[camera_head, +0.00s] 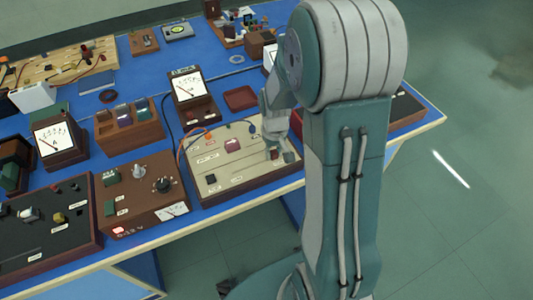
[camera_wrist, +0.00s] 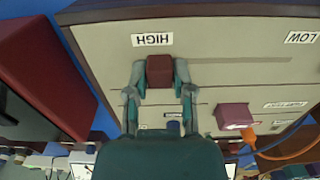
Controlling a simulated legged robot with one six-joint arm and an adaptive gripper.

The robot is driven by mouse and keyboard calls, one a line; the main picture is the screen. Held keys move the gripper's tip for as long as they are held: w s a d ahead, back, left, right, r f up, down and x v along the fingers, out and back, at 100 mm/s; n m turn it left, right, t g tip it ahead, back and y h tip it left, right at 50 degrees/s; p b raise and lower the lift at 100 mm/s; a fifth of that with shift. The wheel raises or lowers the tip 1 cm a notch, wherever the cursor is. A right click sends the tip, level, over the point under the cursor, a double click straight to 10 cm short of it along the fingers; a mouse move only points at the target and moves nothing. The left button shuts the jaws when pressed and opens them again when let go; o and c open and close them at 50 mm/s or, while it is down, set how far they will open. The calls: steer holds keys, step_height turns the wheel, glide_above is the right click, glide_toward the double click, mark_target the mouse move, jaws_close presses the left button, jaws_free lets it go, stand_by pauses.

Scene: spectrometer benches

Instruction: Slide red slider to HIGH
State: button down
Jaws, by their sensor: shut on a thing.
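The red slider (camera_wrist: 160,70) sits between the two fingertips of my gripper (camera_wrist: 160,85) in the wrist view, and the fingers are shut on it from both sides. The HIGH label (camera_wrist: 152,40) lies right beside the slider, while the LOW label (camera_wrist: 302,37) is far to the right. The slider's slot (camera_wrist: 240,60) runs from the slider toward the LOW side. In the head view my gripper (camera_head: 276,152) reaches down onto the right front part of the beige panel (camera_head: 240,170), and it partly hides the slider.
A maroon block (camera_wrist: 234,115) with an orange plug stands on the panel. A dark red box (camera_wrist: 45,75) lies beside it in the wrist view. Meters and wires crowd the blue bench (camera_head: 222,65).

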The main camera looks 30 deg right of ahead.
mark_target(276, 151)
steer(key=shift+c, duration=2.4)
jaws_free()
steer(key=shift+d, duration=0.4)
steer(key=shift+r, duration=0.15)
step_height(276, 151, up, 12)
steer(key=shift+f, duration=0.25)
